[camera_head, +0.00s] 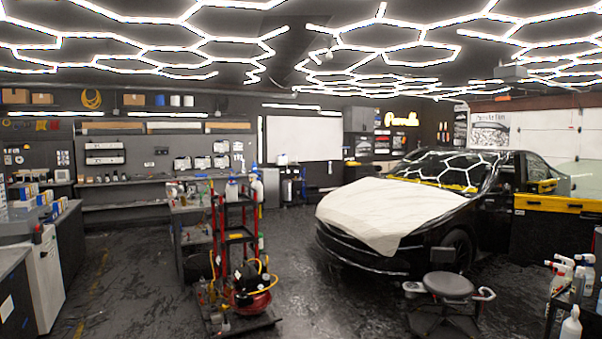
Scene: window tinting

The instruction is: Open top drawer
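Neither of my grippers is in view. No drawer can be made out for certain. At the right, beside the car, stands a black cabinet-like block (545,238) with a yellow band (558,204) along its top; I cannot tell whether the band is a drawer front. At the left edge stands a pale grey cabinet (44,275) with a dark mark near its top. A dark counter unit (66,240) stands behind it. No drawer is visibly pulled out on any of these.
A black car (370,250) with a white cover on its hood fills the right middle. A stool (448,286) stands in front. A red cart (236,235) with bottles and hoses stands at centre left. A bottle rack (562,300) is at the lower right. Dark floor (130,285) lies open between counter and cart.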

